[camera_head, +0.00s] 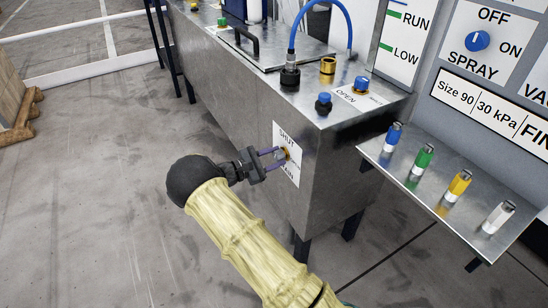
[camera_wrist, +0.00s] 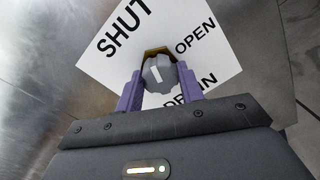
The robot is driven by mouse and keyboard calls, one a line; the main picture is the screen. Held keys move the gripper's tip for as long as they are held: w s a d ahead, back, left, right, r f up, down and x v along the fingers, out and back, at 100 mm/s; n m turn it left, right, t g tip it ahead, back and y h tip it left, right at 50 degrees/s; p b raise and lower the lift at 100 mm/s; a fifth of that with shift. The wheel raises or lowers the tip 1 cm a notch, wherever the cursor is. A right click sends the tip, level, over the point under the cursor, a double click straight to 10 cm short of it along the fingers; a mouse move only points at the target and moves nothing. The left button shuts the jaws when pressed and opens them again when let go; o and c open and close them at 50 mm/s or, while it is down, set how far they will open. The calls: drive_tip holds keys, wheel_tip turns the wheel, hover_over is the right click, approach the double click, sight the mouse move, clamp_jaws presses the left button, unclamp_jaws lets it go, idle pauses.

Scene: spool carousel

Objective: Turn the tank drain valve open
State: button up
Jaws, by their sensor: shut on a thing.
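The tank drain valve is a grey knob (camera_wrist: 159,73) with a white pointer line and a brass-coloured collar behind it. It sits on a white label (camera_wrist: 110,58) marked SHUT, OPEN and a partly hidden DRAIN. The pointer line points up and slightly left.
A metal shelf (camera_head: 424,208) at right holds blue, green, yellow and white cylinders. The tank top carries a black-based hose fitting (camera_head: 290,76), a brass fitting (camera_head: 327,66) and blue-topped valves (camera_head: 323,104). A control panel (camera_head: 490,60) stands behind.

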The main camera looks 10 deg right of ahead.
drive_tip(key=m, duration=0.3)
drive_tip(key=shift+m, duration=0.3)
drive_tip(key=m, duration=0.3)
drive_tip(key=shift+m, duration=0.3)
drive_tip(key=m+b, duration=0.1)
drive_tip(key=m, duration=0.5)
drive_tip(key=shift+b, duration=0.3)
drive_tip(key=shift+m, duration=0.3)
drive_tip(key=o, duration=1)
drive_tip(key=shift+a+r, duration=0.1)
drive_tip(key=p+v, duration=0.2)
drive_tip(key=v, duration=1.5)
drive_tip(key=shift+s+p, duration=0.35)
